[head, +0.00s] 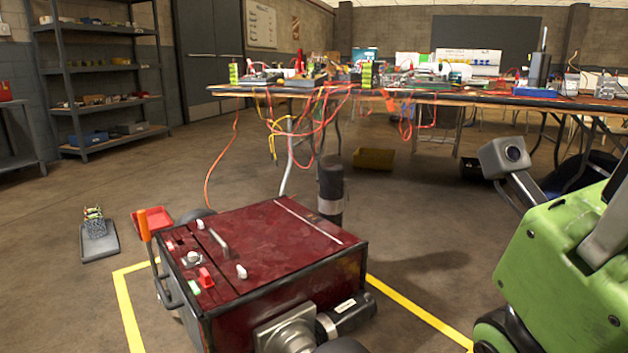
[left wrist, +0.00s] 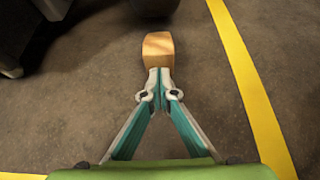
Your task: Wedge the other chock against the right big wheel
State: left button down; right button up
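The chock (left wrist: 157,47) is a small orange-tan block on the concrete floor in the left wrist view. My left gripper (left wrist: 160,82) has its teal fingers drawn together, with the grey tips at the chock's near end. The tips hide that end, and I cannot tell whether they touch it. A dark rounded shape (left wrist: 153,6), which looks like a wheel, is cut off just beyond the chock. In the head view the dark red wheeled machine (head: 285,245) stands inside yellow floor tape. Its wheels are mostly hidden. My left gripper and the chock do not show there, and my right gripper is in neither view.
Yellow tape (left wrist: 246,75) runs along the floor right of the chock. A cluttered workbench (head: 440,96) with hanging cables stands behind the machine.

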pick_arm(q)
jog(key=shift+w+d, duration=0.75)
jog(key=shift+d, duration=0.25)
jog(key=shift+w+d, duration=0.75)
jog(key=shift+d, duration=0.2)
dwell(1.6)
jog(key=shift+p+v, duration=1.2)
jog(key=shift+v, duration=1.75)
